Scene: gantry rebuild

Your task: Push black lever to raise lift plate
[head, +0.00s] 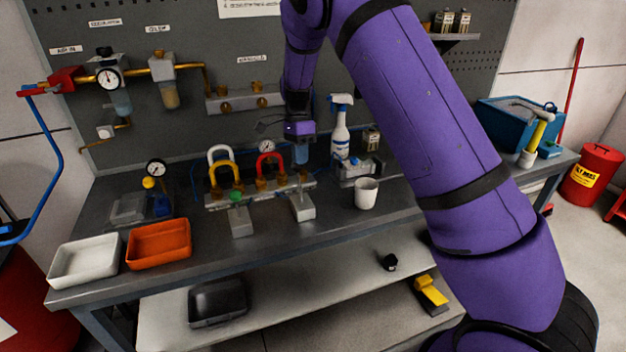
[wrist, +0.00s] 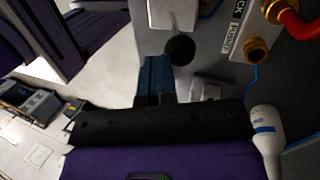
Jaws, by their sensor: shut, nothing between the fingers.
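The black lever's round knob (wrist: 180,50) shows in the wrist view just beside the tips of my gripper (wrist: 157,62). I cannot tell whether they touch. A pale box (wrist: 172,12) shows near the knob. My gripper's blue fingers are together and empty. In the head view my gripper (head: 300,156) points down over the bench, above a grey box (head: 303,208); the black knob cannot be made out there. A small metal plate (wrist: 207,88) shows beside the fingers in the wrist view; I cannot tell whether it is the lift plate.
A green-knobbed lever box (head: 241,222) stands left of the grey box. A white cup (head: 366,194) and a spray bottle (head: 340,135) stand to the right. The manifold with red (head: 270,158) and yellow (head: 214,176) handles is close on the left. Orange (head: 159,257) and white (head: 70,274) trays sit farther left.

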